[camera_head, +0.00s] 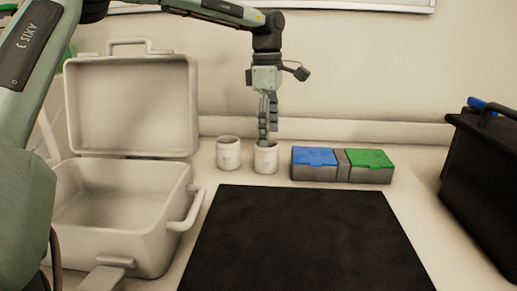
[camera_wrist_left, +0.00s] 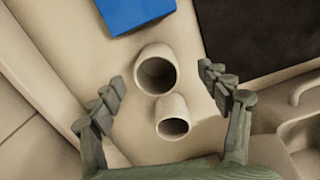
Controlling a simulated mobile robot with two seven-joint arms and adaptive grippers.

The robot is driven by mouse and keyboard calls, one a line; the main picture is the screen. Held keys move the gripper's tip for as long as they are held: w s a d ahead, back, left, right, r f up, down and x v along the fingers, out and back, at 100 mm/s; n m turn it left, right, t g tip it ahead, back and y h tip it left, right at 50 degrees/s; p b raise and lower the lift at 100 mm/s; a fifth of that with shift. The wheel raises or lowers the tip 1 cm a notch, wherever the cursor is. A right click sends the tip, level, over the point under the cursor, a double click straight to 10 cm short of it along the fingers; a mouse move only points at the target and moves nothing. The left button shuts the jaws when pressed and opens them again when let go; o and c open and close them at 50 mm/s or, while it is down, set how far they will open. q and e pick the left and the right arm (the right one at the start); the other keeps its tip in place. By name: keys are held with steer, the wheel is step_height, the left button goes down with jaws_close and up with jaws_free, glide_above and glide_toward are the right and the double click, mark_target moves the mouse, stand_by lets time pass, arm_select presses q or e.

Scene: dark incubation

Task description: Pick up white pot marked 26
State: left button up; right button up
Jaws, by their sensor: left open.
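Two small white pots stand side by side on the white bench: a left pot (camera_head: 228,155) and a right pot (camera_head: 266,160), each with a faint mark too small to read. My left gripper (camera_head: 266,140) points down, and its fingertips overlap the right pot's top in the head view. In the left wrist view the gripper (camera_wrist_left: 163,86) is open, its fingers spread to either side of the pots. The pot nearer the blue lid (camera_wrist_left: 147,56) lies between the fingertips; the other pot (camera_wrist_left: 168,106) is closer to the palm. Both look empty and upright. My right gripper is out of view.
A box with blue (camera_head: 315,156) and green (camera_head: 369,158) lids sits right of the pots. A black mat (camera_head: 300,235) lies in front. An open white case (camera_head: 120,205) stands left, a black bin (camera_head: 487,190) right. The wall is close behind the pots.

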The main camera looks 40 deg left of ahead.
mark_target(267, 156)
arm_select(q)
steer(key=shift+y, duration=0.3)
steer(key=f, duration=0.7)
steer(key=shift+w+a+f+p, duration=0.2)
steer(key=shift+a+p, duration=0.15)
steer(key=shift+p, duration=0.05)
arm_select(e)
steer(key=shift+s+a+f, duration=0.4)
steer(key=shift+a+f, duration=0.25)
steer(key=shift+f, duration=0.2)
arm_select(q)
steer(key=c, duration=1.3)
